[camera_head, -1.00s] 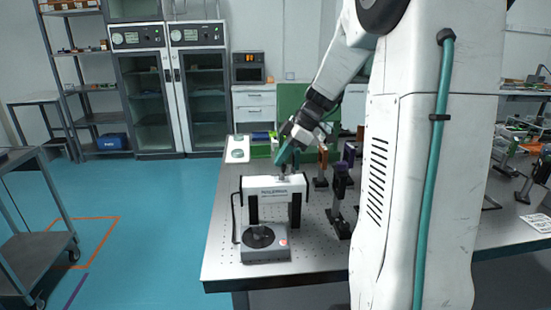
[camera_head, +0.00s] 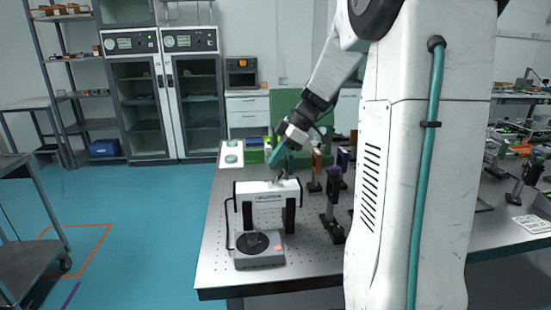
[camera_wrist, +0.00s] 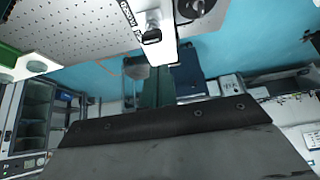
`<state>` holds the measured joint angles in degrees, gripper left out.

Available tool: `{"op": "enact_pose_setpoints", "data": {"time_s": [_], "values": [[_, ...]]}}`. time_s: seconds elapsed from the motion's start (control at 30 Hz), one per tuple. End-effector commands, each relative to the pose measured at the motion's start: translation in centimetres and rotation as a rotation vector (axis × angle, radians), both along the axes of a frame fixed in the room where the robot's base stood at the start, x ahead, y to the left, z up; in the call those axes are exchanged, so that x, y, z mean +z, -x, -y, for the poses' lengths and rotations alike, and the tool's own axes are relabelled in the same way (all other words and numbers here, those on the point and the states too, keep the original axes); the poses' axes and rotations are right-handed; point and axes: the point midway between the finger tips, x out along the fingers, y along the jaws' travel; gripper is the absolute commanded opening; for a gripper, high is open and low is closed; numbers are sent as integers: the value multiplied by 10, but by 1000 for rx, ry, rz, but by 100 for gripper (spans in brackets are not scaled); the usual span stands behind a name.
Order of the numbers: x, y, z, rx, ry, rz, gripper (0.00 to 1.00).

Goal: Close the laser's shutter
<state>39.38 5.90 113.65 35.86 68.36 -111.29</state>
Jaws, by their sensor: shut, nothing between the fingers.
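My gripper (camera_head: 276,162) has teal fingers, shut and empty. In the head view it points down just above or behind a white arch-shaped instrument (camera_head: 266,193) with black uprights and a dark round disc on its base. The wrist view shows the arch's white bar (camera_wrist: 150,18) with a small dark-ended metal fitting on it. A green finger (camera_wrist: 158,90) shows below this bar. I cannot tell whether the fingers touch anything. No part is clearly marked as the laser or its shutter, and their state cannot be told.
The instrument stands near the front of a perforated optical table (camera_head: 217,262). Dark posts (camera_head: 333,205) stand close on its right. A pale tray (camera_head: 231,155) lies at the back left. A grey cart (camera_head: 28,268) stands on the floor at left.

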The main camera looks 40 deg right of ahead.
Motion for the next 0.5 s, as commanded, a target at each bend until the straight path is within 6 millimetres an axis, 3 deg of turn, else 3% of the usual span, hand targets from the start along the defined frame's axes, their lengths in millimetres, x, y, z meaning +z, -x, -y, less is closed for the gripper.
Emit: {"op": "enact_pose_setpoints", "data": {"time_s": [0.17, 0.37, 0.5], "values": [[4, -3, -7, 3, 0, 1, 0], [22, -16, -34, 9, 2, 3, 0], [42, -1, -8, -4, 2, 3, 0]]}}
